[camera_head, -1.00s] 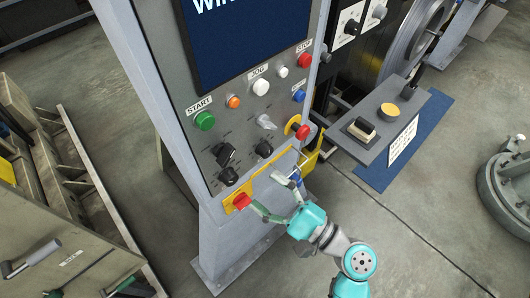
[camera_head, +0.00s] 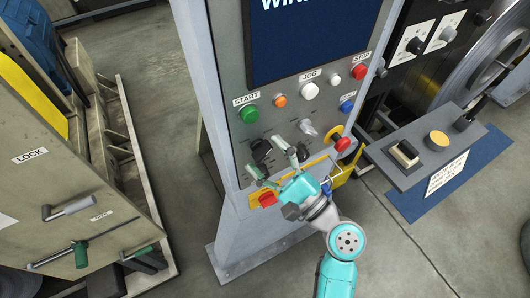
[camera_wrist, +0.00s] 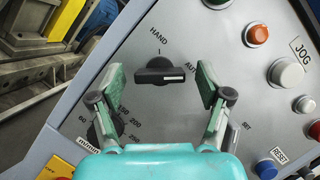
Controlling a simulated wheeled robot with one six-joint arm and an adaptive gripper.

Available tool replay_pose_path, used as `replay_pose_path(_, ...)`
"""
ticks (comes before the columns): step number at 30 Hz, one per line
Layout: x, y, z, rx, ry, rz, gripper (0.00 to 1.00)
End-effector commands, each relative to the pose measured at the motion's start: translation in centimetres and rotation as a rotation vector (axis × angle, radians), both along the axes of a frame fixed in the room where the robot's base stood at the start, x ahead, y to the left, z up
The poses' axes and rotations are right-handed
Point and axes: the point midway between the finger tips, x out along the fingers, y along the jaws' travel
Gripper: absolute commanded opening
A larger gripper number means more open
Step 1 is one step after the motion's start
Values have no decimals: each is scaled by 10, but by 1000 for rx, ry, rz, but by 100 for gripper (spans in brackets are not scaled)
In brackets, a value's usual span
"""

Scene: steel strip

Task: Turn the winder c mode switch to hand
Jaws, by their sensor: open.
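The mode switch (camera_wrist: 160,72) is a black knob with a bar handle in the middle of the wrist view. The HAND label is above it and a partly hidden AUTO label is at its right. The handle's white mark points right, toward AUTO. In the head view the black knob (camera_head: 261,149) shows beside my fingers. My gripper (camera_wrist: 160,82) is open, with one green-padded finger on each side of the knob and visible gaps to it. In the head view my gripper (camera_head: 274,163) is close in front of the panel's lower left.
The panel has a green START button (camera_head: 249,114), a white JOG button (camera_head: 309,91), a red STOP button (camera_head: 360,71) and a red knob (camera_head: 343,144). A dial (camera_wrist: 104,128) lies below the left finger. A yellow strip (camera_head: 285,187) with a red piece runs along the panel's lower edge.

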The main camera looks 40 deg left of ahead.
Motion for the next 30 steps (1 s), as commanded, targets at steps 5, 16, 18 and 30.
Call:
replay_pose_path(5, 0, 5, 2, 1, 0, 0, 77)
replay_pose_path(16, 0, 5, 1, 1, 0, -1, 35)
replay_pose_path(18, 0, 5, 1, 0, 0, 0, 17)
replay_pose_path(30, 0, 5, 1, -24, -55, -1, 17)
